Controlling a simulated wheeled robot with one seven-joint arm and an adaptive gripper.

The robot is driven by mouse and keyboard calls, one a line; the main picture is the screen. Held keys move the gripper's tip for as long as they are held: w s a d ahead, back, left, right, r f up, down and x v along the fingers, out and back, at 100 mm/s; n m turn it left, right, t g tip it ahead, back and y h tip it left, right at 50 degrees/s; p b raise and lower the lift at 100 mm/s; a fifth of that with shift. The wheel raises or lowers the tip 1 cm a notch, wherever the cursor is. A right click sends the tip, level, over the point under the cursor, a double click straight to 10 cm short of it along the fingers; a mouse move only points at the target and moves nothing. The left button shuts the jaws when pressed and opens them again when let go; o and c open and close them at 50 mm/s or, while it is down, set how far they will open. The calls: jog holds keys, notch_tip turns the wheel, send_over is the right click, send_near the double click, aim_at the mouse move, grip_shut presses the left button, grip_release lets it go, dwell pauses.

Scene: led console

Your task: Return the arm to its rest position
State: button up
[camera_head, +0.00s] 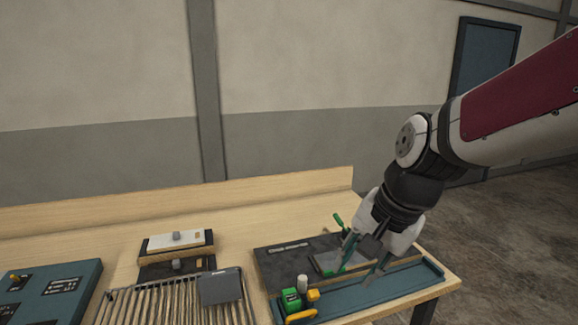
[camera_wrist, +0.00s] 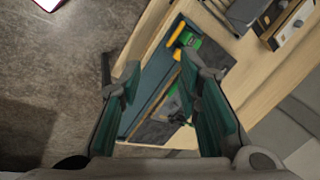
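My gripper (camera_head: 363,262) hangs from my arm at the right end of the bench, over the teal tray (camera_head: 419,273) and dark panel. In the wrist view my gripper (camera_wrist: 163,100) has its two teal fingers wide apart, with nothing held between them. The tray (camera_wrist: 155,75) lies below, seen past the fingers. I cannot tell the exact height of the fingertips above the bench.
The wooden bench (camera_head: 90,215) holds a blue console (camera_head: 60,285), a ribbed rack (camera_head: 160,305) with a grey plate (camera_head: 221,287), a white-topped box (camera_head: 178,240), and green and yellow parts (camera_head: 291,299). A green-handled item (camera_head: 339,221) stands close to my gripper. Open floor lies right.

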jog(key=s+d+r+n+t+h, duration=0.1)
jog(key=s+d+r+n, duration=0.1)
jog(key=s, duration=0.5)
jog(key=s+d+r+n+t+h, duration=0.1)
jog(key=s+d+r+n, duration=0.2)
jog(key=s+d+n, duration=0.2)
jog(key=shift+s+d+r+n+t+h, duration=0.2)
jog(key=shift+s+d+n+t+h, duration=0.1)
jog(key=shift+s, duration=0.85)
